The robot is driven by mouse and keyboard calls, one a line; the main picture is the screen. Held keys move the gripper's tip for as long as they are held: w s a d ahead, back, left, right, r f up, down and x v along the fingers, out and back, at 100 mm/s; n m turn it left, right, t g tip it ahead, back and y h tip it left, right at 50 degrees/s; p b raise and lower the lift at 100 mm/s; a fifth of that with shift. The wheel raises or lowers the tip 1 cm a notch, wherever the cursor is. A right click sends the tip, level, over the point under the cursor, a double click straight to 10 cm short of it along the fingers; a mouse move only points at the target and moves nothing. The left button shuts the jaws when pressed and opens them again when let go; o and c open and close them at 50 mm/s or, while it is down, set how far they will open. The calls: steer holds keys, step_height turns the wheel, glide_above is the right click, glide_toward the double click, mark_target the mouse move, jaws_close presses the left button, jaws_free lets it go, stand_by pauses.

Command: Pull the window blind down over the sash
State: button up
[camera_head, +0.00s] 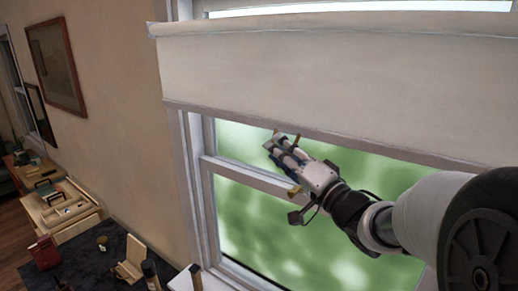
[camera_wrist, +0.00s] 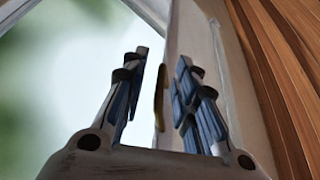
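The off-white window blind (camera_head: 330,75) hangs across the upper part of the window. Its bottom hem slopes from left to right in the head view. The sash (camera_head: 255,178) and lower glass show uncovered below it. My gripper (camera_head: 277,142) is just below the hem, near its left part, with fingers pointing up and left. In the wrist view my gripper (camera_wrist: 160,58) has its two fingers apart. A narrow yellowish piece (camera_wrist: 160,97) appears in the gap between them; I cannot tell whether it touches either finger. A small brass-coloured piece (camera_head: 297,138) also shows beside the fingertips in the head view.
A dark table (camera_head: 95,262) with small objects stands at lower left, beside a light wooden tray (camera_head: 65,215). A framed picture (camera_head: 56,65) hangs on the left wall. Wood-grained planks (camera_wrist: 270,70) fill the right of the wrist view.

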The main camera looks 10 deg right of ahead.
steer(key=shift+w, duration=0.1)
jaws_close()
stand_by(0.3)
stand_by(0.4)
